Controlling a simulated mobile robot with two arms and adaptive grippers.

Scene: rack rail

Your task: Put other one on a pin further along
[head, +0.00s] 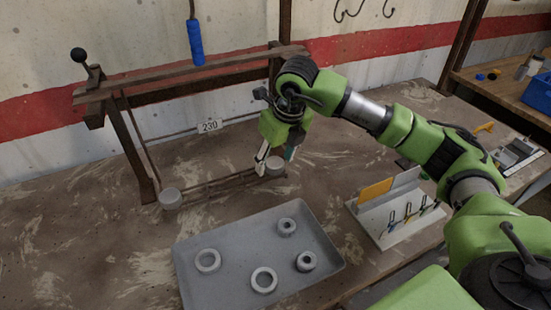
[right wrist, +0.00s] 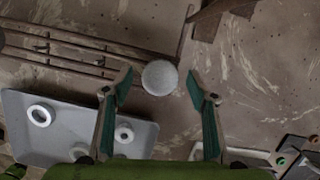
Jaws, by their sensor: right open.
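Several grey rings lie in the grey tray (head: 190,283): a left one (head: 199,265), a front one (head: 254,283), a smaller back one (head: 280,230) and a right one (head: 299,266). My right gripper (head: 276,161) is open above the right-hand piece. In the right wrist view that piece's round top (right wrist: 160,77) shows between the open fingertips. My left gripper is not in view.
A dark wooden frame (head: 133,140) stands behind the rail, with a label marked 230 (head: 209,126). A blue-handled tool (head: 195,42) hangs above. A pale stand (head: 398,232) with small coloured tools is right of the tray. The table's left side is clear.

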